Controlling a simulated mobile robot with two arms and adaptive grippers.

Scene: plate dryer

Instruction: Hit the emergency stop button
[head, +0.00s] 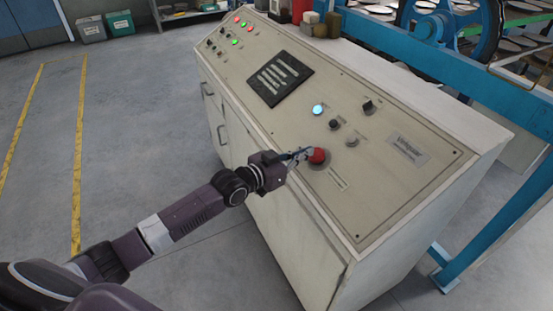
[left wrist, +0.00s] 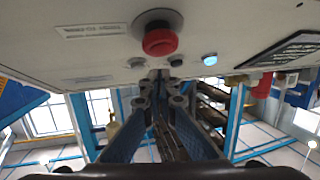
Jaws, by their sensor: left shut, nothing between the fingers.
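The red emergency stop button (head: 317,156) sits on the sloped face of the beige control panel (head: 375,205), near its lower edge. It also shows as a red mushroom cap in the left wrist view (left wrist: 160,40), at the top centre. My left gripper (head: 303,154) is shut and empty. Its fingertips are right beside the button, on its left in the head view. In the left wrist view the closed fingertips (left wrist: 158,78) appear just below the red cap. Whether they touch the cap or panel, I cannot tell. My right gripper is not in view.
Near the button are a lit blue-white button (head: 318,109), a small knob (head: 352,141) and a black switch (head: 369,107). A black plate (head: 280,78) lies higher on the panel. A blue frame (head: 450,65) stands behind. The floor at left is clear.

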